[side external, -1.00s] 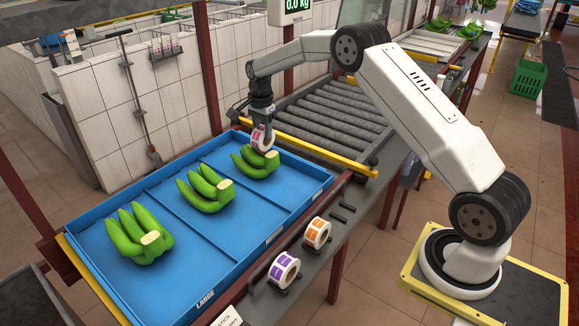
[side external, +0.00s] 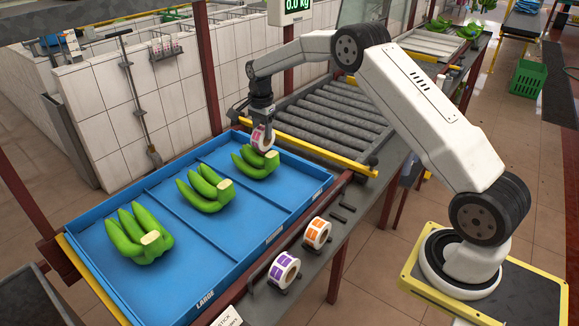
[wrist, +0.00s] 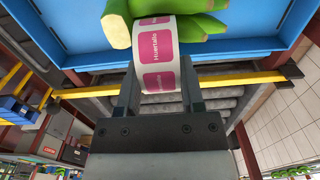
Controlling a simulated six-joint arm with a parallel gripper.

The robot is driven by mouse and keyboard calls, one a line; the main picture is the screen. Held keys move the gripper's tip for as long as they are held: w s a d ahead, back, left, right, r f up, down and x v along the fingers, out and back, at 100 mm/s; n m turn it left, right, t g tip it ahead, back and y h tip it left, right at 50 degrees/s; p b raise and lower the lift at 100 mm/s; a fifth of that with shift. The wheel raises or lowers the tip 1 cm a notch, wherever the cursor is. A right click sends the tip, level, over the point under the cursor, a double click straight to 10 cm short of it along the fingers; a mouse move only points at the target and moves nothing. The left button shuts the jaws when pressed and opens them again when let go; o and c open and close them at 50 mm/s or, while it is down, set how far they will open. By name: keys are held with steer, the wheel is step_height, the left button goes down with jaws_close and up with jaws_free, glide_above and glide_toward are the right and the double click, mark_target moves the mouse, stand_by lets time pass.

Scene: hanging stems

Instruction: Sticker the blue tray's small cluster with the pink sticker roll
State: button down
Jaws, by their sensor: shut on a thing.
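The pink sticker roll (side external: 262,138) is white with pink labels. My gripper (side external: 262,122) is shut on it, and the wrist view shows the roll (wrist: 160,55) between the two fingers (wrist: 158,92). The roll is at the small banana cluster (side external: 255,163), in the far compartment of the blue tray (side external: 178,248). In the wrist view the roll overlaps the green cluster (wrist: 196,22) beside its cut pale end; whether they touch is hard to tell. Two more green clusters lie in the middle (side external: 203,190) and near (side external: 136,234) compartments.
An orange sticker roll (side external: 316,233) and a purple sticker roll (side external: 284,270) stand on the ledge beside the tray. A yellow-edged roller conveyor (side external: 330,115) lies behind the tray. A scale display (side external: 290,8) stands at the back.

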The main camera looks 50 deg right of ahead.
steer(key=shift+r, duration=3.5)
